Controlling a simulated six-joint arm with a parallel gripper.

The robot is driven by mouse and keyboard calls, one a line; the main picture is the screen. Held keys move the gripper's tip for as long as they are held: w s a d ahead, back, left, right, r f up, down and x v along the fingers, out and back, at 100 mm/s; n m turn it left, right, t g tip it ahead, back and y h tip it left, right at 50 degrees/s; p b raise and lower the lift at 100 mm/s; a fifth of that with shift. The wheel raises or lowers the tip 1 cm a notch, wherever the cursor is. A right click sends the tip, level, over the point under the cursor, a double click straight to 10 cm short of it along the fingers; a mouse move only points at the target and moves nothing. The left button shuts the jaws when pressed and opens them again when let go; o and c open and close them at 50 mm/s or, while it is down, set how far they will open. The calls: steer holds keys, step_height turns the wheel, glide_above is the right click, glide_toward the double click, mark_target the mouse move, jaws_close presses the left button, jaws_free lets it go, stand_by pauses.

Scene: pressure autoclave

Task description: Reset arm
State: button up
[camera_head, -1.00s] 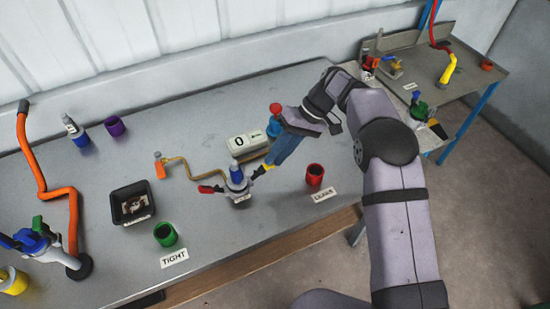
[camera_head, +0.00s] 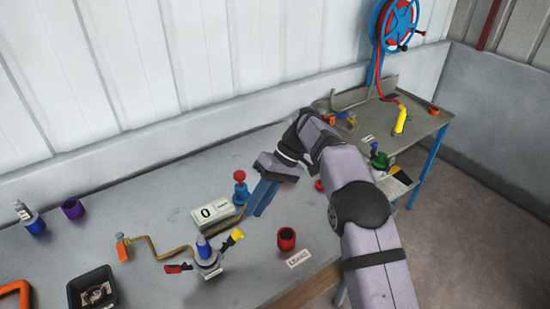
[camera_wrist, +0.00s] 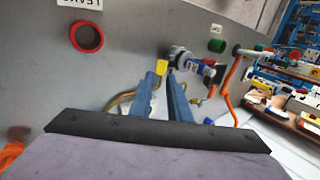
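My gripper (camera_head: 262,197) is above the grey table, to the right of the counter box marked 0 (camera_head: 213,212). In the wrist view my gripper (camera_wrist: 176,82) shows two blue fingers with a gap between them, and nothing is held there. The valve fitting (camera_head: 208,258) with a blue top, a red handle and a yellow handle stands on the table, left of and apart from the fingers. It also shows beyond the fingertips in the wrist view (camera_wrist: 181,55).
A red cup (camera_head: 286,238) stands by a LEAKS label (camera_head: 299,258). A red-topped blue piece (camera_head: 240,188) stands close to my gripper. A black tray (camera_head: 73,291), a purple cup (camera_head: 73,208) and a blue bottle (camera_head: 30,219) are at left. A side table (camera_head: 425,123) is at right.

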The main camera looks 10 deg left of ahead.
steer(key=shift+d, duration=0.1)
steer(key=s+d+m+t+h, duration=0.1)
steer(key=s+d+m+t, duration=0.15)
steer(key=d, duration=0.55)
steer(key=s+d+m+t+h, duration=0.1)
steer(key=s+d+m, duration=0.15)
steer(key=d, duration=0.65)
steer(key=s+d+f+m+h, duration=0.1)
steer(key=s+d+f+m, duration=0.1)
steer(key=s+d, duration=0.4)
steer(key=s+d+f+m+t+h, duration=0.1)
steer(key=s+d+f+m+h, duration=0.1)
steer(key=s+d+f, duration=0.2)
steer(key=s+d, duration=0.3)
steer(key=s, duration=0.2)
steer(key=shift+s, duration=0.4)
